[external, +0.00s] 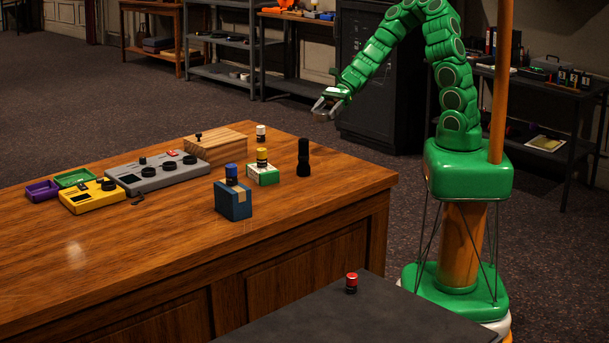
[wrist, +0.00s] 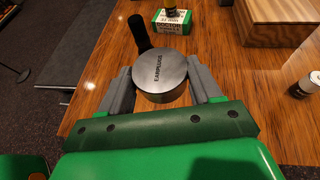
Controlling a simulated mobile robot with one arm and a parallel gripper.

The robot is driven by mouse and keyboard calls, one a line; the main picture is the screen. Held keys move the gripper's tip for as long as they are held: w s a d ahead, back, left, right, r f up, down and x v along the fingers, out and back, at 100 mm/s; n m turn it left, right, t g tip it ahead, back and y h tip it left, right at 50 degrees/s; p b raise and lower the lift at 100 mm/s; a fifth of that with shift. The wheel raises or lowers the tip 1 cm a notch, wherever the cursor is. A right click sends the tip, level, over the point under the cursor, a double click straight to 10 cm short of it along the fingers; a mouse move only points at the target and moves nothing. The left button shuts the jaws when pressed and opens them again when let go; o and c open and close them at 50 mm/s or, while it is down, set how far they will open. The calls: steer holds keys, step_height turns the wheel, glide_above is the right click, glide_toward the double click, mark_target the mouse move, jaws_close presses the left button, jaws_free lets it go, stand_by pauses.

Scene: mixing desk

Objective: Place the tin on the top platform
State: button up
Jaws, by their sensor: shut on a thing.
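The tin (wrist: 160,76) is a round, flat, dark grey can with "EARPLUGS" printed on its lid. My gripper (wrist: 158,92) is shut on it, with one grey finger on each side. In the external view my gripper (external: 328,106) is held up in the air beyond the desk's far right corner, and the tin shows only as a small grey shape there. A light wooden block (external: 217,146) stands near the back edge of the desk; it shows at the upper right of the wrist view (wrist: 268,14). I cannot tell which surface is the top platform.
On the desk (external: 120,260) stand a black flashlight (external: 303,158), a green-and-white box (external: 263,175), a blue box (external: 233,201), a white-capped bottle (external: 261,133), a grey mixer (external: 165,176) and a yellow mixer (external: 92,197). A red-capped bottle (external: 351,283) stands on a dark surface in front.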

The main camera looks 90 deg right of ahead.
steer(key=shift+r, duration=0.7)
steer(key=r, duration=0.3)
steer(key=shift+a+r, duration=0.2)
steer(key=shift+r, duration=0.2)
steer(key=w+a+r+n+g+y, duration=0.1)
steer(key=w+a+r, duration=0.15)
steer(key=a, duration=1.35)
steer(key=w+a+r+n+g, duration=0.1)
steer(key=w+a, duration=0.2)
steer(key=a, duration=1.4)
steer(key=n+g+y, duration=0.1)
steer(key=n+g, duration=0.2)
glide_above(376, 309)
step_height(376, 309, down, 34)
steer(key=shift+d+f, duration=0.1)
steer(key=shift+f, duration=4.75)
steer(key=shift+f, duration=0.1)
